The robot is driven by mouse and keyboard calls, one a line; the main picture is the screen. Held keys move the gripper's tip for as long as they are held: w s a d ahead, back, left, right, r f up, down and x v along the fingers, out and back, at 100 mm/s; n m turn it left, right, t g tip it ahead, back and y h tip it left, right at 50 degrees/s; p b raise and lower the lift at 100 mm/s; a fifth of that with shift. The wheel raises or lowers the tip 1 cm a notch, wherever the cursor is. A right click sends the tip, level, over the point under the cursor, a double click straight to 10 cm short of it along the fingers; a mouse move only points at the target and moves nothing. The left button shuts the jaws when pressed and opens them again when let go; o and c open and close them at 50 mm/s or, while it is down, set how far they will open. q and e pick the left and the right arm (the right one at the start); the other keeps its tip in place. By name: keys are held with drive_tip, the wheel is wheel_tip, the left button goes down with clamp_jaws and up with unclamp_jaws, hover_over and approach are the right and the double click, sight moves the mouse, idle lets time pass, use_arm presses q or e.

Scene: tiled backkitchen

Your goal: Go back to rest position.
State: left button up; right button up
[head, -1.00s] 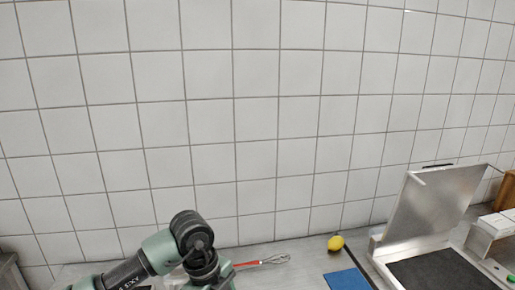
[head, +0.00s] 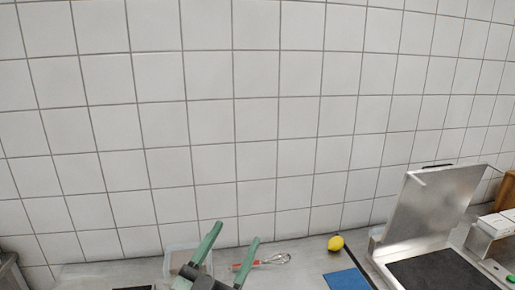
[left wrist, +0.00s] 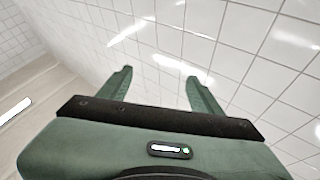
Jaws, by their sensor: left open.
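My left gripper (head: 229,243) shows at the bottom of the head view, its two green fingers pointing up and spread apart. It is open with nothing between the fingers. In the left wrist view the same open fingers (left wrist: 160,88) point toward the white tiled wall, with no object between them. My right gripper is not in view.
On the counter (head: 300,275) a clear container (head: 180,258) stands partly behind my left gripper, with a red-handled whisk (head: 272,260) beside it. A lemon (head: 336,243), a blue mat (head: 347,280) and an open metal grill (head: 422,215) are to the right. White boxes (head: 497,222) stand far right.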

use_arm(q)
drive_tip(key=s+a+f+n+g+y, duration=0.4)
drive_tip(key=a+f, duration=0.3)
drive_tip(key=f, duration=0.4)
drive_tip(key=s+a+f+n+g+y, duration=0.2)
drive_tip(key=a+f+n+g+y, duration=0.1)
drive_tip(key=a+f+y, duration=0.55)
drive_tip(key=s+f+m+g+h, duration=0.1)
drive_tip(key=s+f+g, duration=0.5)
drive_tip(key=s, duration=0.4)
drive_tip(key=s+f+g+h, duration=0.2)
drive_tip(key=s+f+g, duration=0.2)
drive_tip(key=s+f, duration=0.5)
wheel_tip(320, 180, down, 29)
drive_tip(key=s+g+b, duration=0.1)
drive_tip(key=s+b, duration=0.2)
drive_tip(key=b, duration=0.2)
drive_tip(key=s+a+f+b, duration=0.1)
drive_tip(key=s+f+b, duration=0.1)
drive_tip(key=s+f, duration=0.6)
drive_tip(key=s+a+f+g+b, duration=0.1)
drive_tip(key=s+a+f+b, duration=0.1)
drive_tip(key=s+f, duration=0.6)
wheel_tip(320, 180, down, 6)
drive_tip(key=shift+s+f+m+b, duration=0.1)
drive_tip(key=shift+s+m+b, duration=0.3)
drive_tip(key=shift+b, duration=0.1)
